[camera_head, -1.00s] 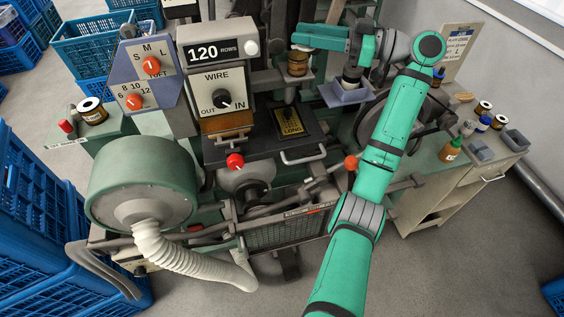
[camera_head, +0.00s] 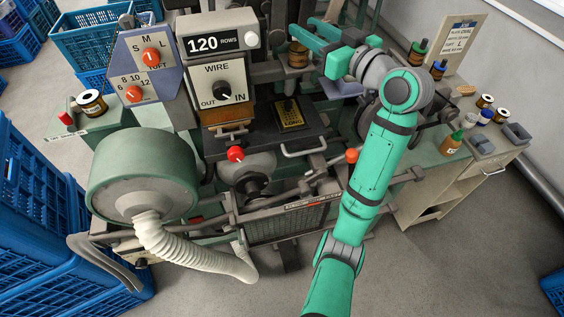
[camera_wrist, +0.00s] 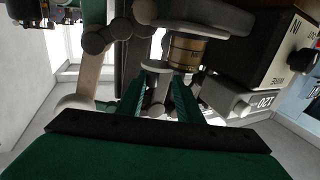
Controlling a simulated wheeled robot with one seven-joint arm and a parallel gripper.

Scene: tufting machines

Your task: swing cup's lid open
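A small brass-brown cup (camera_head: 298,55) stands on a grey bracket at the upper middle of the head view. In the wrist view, which is upside down, the cup (camera_wrist: 186,50) is just beyond my fingers. A grey round piece (camera_wrist: 157,67) beside its end may be the lid; I cannot tell whether it is open. My gripper (camera_head: 306,34) is at the cup's upper right in the head view, its green fingers pointing left and partly overlapping the cup's top. In the wrist view my gripper (camera_wrist: 160,92) has its ribbed fingers apart, with a grey post showing between them. No grip is visible.
The 120 ROWS counter box (camera_head: 217,43) and WIRE dial panel (camera_head: 222,92) stand left of the cup. A lavender tray (camera_head: 343,88) sits below my wrist. A bench with bottles (camera_head: 453,143) is at the right. Blue crates (camera_head: 95,45) stand at the left.

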